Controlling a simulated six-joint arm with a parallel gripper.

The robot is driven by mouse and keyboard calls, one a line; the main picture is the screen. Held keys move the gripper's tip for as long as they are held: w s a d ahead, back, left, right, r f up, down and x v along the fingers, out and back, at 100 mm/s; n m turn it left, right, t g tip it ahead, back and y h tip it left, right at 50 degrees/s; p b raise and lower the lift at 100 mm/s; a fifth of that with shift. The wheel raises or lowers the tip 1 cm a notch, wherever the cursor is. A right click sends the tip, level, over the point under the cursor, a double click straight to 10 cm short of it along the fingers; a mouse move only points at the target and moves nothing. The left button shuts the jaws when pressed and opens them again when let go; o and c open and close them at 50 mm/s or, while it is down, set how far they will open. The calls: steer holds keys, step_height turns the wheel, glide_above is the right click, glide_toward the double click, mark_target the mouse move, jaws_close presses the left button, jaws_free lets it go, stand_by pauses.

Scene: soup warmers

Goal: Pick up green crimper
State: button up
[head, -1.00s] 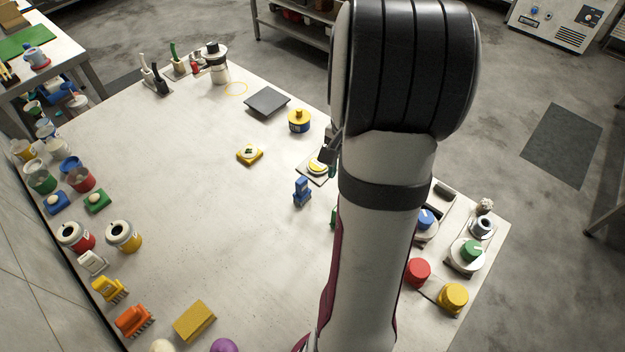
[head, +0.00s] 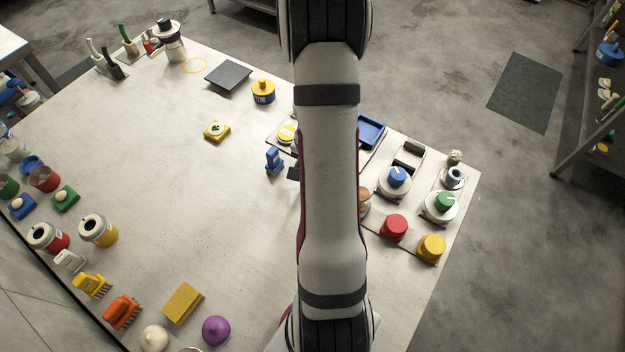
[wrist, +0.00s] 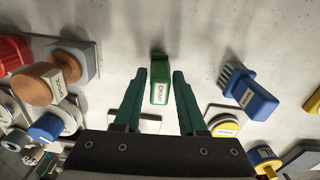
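The green crimper (wrist: 160,80) is a small green block with a white label, seen in the wrist view on the pale tabletop. My gripper (wrist: 161,74) is open, with one green finger to the left of the crimper and one to the right. The crimper shows in the gap between the fingertips, and I see no clear contact with either finger. How far the fingers are above the table is hard to tell. In the head view my arm hides the crimper and most of the gripper.
A blue brush (wrist: 248,92) stands right of the crimper; it also shows in the head view (head: 274,161). A brown labelled piece (wrist: 45,82) and a red ridged piece (wrist: 12,52) are on the left. A yellow disc (wrist: 226,125) lies near the right finger. The tabletop (head: 160,185) left of my arm is largely clear.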

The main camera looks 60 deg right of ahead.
jaws_close()
step_height(320, 180, up, 4)
steer(key=shift+r, duration=0.1)
steer(key=s+r, duration=0.2)
steer(key=s, duration=0.2)
steer(key=s+r, duration=0.2)
steer(key=s, duration=0.1)
steer(key=s+d+r, duration=0.1)
steer(key=s+r, duration=0.1)
steer(key=s, duration=0.2)
steer(key=shift+s+r, duration=0.35)
steer(key=shift+r, duration=0.05)
steer(key=shift+d, duration=0.1)
steer(key=shift+c, duration=1.8)
jaws_free()
jaws_close()
